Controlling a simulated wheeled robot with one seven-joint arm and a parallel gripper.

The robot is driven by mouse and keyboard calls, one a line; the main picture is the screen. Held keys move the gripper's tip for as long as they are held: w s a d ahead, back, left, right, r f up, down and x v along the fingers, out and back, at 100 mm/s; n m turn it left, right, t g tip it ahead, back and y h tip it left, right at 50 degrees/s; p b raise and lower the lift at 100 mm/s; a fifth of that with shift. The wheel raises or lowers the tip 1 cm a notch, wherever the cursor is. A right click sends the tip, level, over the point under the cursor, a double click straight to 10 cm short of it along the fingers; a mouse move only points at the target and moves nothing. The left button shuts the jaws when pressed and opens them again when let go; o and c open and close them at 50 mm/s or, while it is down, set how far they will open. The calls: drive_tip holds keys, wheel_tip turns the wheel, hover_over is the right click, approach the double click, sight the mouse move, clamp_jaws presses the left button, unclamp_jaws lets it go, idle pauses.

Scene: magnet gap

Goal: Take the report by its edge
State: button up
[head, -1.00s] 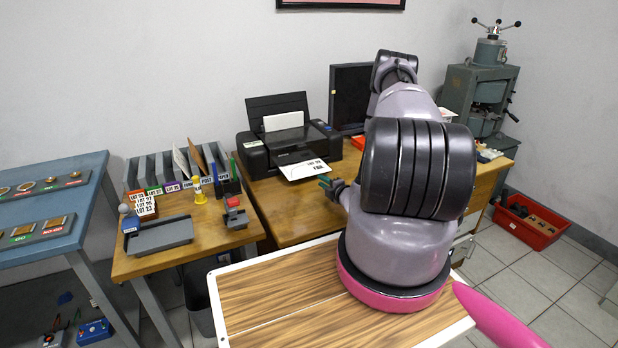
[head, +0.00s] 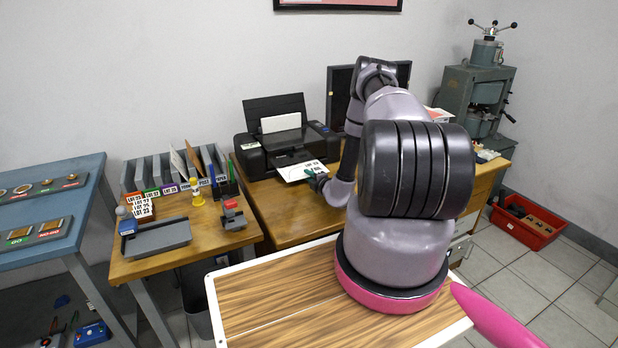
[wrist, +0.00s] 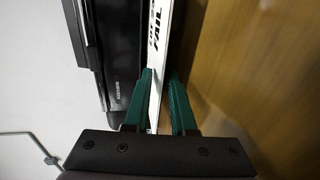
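The report (head: 296,172) is a white printed sheet sticking out of the front of the black printer (head: 288,143). In the wrist view the report (wrist: 163,50) is seen nearly edge-on, with the word FAIL on it. My gripper (wrist: 160,82) has two green fingers, one on each side of the sheet's near edge. A gap shows between the sheet and the right finger, so the gripper looks open around the sheet. In the head view my gripper (head: 313,177) is at the report's right front edge, partly hidden by my arm.
A monitor (head: 338,95) stands behind my arm, right of the printer. A file rack (head: 168,168), a grey tray (head: 158,238) and a red-topped stamp (head: 233,214) sit on the left desk. The wooden desk (head: 285,220) in front of the printer is clear.

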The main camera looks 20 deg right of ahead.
clamp_jaws()
drive_tip(key=shift+r, duration=1.25)
drive_tip(key=r+v, duration=0.2)
drive_tip(key=v, duration=1.2)
drive_tip(key=shift+r, duration=0.2)
drive_tip(key=shift+s, duration=0.15)
